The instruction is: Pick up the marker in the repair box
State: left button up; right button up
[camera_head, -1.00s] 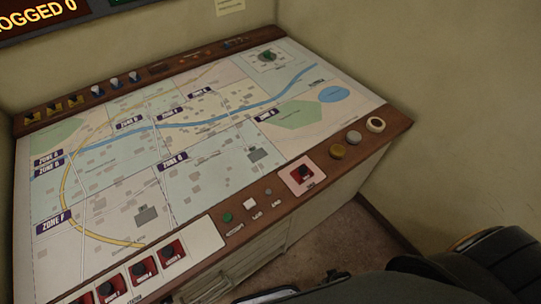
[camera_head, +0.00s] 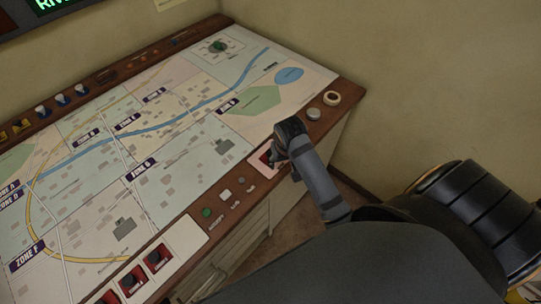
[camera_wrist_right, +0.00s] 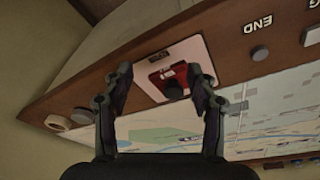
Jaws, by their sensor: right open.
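The repair box seems to be the red square recess (camera_wrist_right: 160,76) on a pale pink panel (camera_wrist_right: 186,50) in the console's wooden rim. It shows in the head view too (camera_head: 264,157), partly covered by my right gripper (camera_head: 279,150). A dark round-topped marker (camera_wrist_right: 173,91) sits in the red recess. In the right wrist view my right gripper (camera_wrist_right: 162,78) is open and empty. Its two fingers appear on either side of the panel, with the marker between them in the picture. Whether they touch anything is unclear. My left gripper is not in view.
The map board (camera_head: 180,125) fills the console top. Along the rim are a white button (camera_head: 225,195), a green button (camera_head: 206,212), a silver knob (camera_head: 314,113) and a cream ring (camera_head: 331,98). More red boxes (camera_head: 155,258) line the front. A wall stands at the right.

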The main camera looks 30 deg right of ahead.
jog(key=w+a+r+m+g, duration=0.1)
jog(key=w+r+m, duration=0.1)
jog(key=w+r, duration=0.5)
jog(key=b, duration=0.5)
send_over(270, 152)
jog(key=s, duration=0.1)
notch_tip(270, 152, down, 4)
jog(key=shift+f, duration=0.2)
jog(key=shift+f+b, duration=0.3)
jog(key=shift+b, duration=0.1)
jog(key=shift+w+r, duration=0.1)
notch_tip(270, 152, down, 5)
jog(key=b, duration=0.4)
jog(key=shift+w+b, duration=0.1)
jog(key=shift+b, duration=0.25)
jog(key=shift+w, duration=0.15)
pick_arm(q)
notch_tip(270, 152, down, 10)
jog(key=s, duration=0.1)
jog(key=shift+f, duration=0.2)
pick_arm(e)
grip_shut()
